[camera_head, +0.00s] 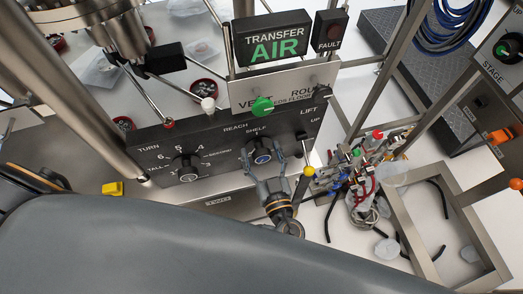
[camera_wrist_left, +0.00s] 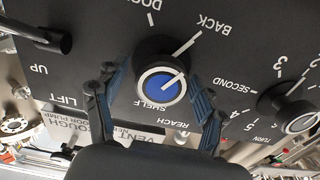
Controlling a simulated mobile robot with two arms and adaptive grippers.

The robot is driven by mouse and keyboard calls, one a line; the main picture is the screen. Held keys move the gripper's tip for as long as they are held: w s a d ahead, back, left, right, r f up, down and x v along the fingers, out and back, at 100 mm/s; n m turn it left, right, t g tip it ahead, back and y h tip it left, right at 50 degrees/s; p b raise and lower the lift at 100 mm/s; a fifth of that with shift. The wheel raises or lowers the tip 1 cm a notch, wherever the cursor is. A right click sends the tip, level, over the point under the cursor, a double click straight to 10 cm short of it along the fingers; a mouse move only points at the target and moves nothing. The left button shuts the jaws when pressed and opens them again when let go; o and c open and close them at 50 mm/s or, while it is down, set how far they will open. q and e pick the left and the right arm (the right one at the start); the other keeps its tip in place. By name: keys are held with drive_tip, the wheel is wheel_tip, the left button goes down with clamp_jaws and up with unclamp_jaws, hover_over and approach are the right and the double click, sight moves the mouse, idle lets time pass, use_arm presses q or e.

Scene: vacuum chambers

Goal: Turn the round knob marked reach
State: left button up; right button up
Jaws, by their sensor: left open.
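The round reach knob (camera_head: 262,155) is black with a blue cap and sits on the front of a dark control panel (camera_head: 220,137). In the left wrist view the knob (camera_wrist_left: 162,84) is near the middle, by the words REACH, SHELF, BACK and a partly cut-off word. My left gripper (camera_head: 264,168) is open in front of the knob. In the wrist view the left gripper's fingers (camera_wrist_left: 151,76) stand on either side of the knob; I cannot tell whether they touch it. My right gripper is not in view.
The turn knob (camera_head: 187,168) is left of the reach knob. A lever with a yellow ball (camera_head: 309,171) stands close right of my gripper. A green knob (camera_head: 263,106) and a white-topped lever (camera_head: 208,105) are above. A metal frame (camera_head: 437,262) lies at right.

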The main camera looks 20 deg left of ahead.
use_arm(q)
drive_tip(key=shift+c, duration=0.2)
drive_tip(key=c, duration=1.1)
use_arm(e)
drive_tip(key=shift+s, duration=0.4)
